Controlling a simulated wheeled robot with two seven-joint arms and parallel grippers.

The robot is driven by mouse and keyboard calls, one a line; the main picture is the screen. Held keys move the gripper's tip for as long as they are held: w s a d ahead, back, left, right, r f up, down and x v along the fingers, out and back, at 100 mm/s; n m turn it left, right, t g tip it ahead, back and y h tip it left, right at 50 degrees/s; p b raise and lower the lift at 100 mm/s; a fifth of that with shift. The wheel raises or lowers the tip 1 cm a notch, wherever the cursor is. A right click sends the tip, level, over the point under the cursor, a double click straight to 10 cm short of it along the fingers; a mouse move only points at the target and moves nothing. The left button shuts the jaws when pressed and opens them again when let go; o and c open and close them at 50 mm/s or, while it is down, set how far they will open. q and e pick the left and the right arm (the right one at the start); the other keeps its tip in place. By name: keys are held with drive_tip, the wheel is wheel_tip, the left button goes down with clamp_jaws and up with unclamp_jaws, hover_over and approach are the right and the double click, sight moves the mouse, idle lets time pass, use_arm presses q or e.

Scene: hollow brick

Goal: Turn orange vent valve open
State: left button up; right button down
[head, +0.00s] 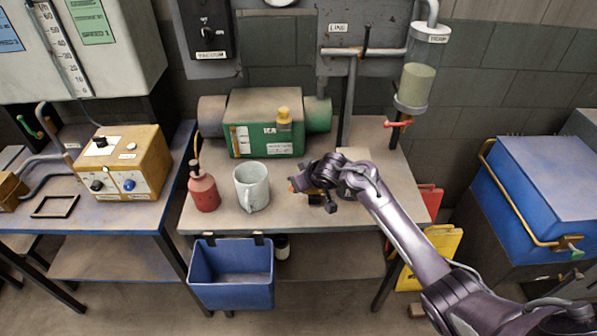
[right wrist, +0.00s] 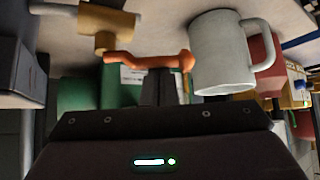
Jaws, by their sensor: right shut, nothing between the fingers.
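An orange valve lever (right wrist: 150,62) shows in the right wrist view, just beyond my right fingertips, running roughly crosswise, beside a brass fitting (right wrist: 105,25). In the head view only a small orange piece (head: 292,187) shows at the table, mostly hidden by my right gripper (head: 312,190). My right gripper's dark fingers, also in the right wrist view (right wrist: 165,88), are together with nothing between them. They overlap the lever in the picture; I cannot tell whether they touch it. My left gripper is not in view.
A pale mug (head: 252,187) and a red bottle (head: 203,188) stand left of my right gripper. A green pump box (head: 266,122) is behind. A trap cylinder (head: 415,85) with a red handle (head: 397,124) hangs at back right. A blue bin (head: 231,275) hangs at the front.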

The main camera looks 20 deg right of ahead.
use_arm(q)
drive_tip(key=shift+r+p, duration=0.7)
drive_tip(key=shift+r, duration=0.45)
use_arm(e)
drive_tip(key=shift+s+d+n+g+y, duration=0.55)
drive_tip(key=shift+s+n+y, duration=0.15)
drive_tip(key=shift+n, duration=0.5)
drive_tip(key=shift+s+d+n+g+y, duration=0.45)
drive_tip(key=shift+s+d+n+y, duration=0.25)
drive_tip(key=shift+n, duration=0.5)
drive_tip(key=shift+s+d+n+g+y, duration=0.5)
drive_tip(key=shift+n+y, duration=0.3)
drive_tip(key=shift+n, duration=0.4)
drive_tip(key=shift+d, duration=0.1)
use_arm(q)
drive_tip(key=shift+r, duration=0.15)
